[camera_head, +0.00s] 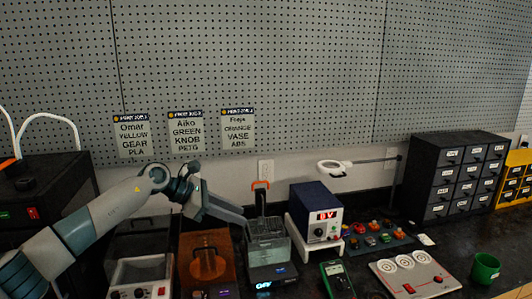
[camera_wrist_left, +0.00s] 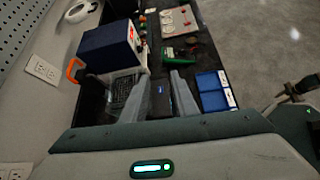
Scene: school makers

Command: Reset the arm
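My left arm (camera_head: 105,210) comes in from the left in the head view, bent at a raised elbow. Its left gripper (camera_head: 246,222) points down and right, beside a clear tank (camera_head: 268,245) on a dark base. In the left wrist view the two grey fingers of this gripper (camera_wrist_left: 161,98) stand apart with nothing held between them. The clear tank (camera_wrist_left: 124,88) shows by the left finger; I cannot tell whether they touch. At the right edge of the wrist view is a dark jointed part, likely of my right arm (camera_wrist_left: 302,88); its fingers are not clear.
A blue power supply (camera_head: 316,212) on a white stand is just right of the tank. A pegboard wall is behind.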

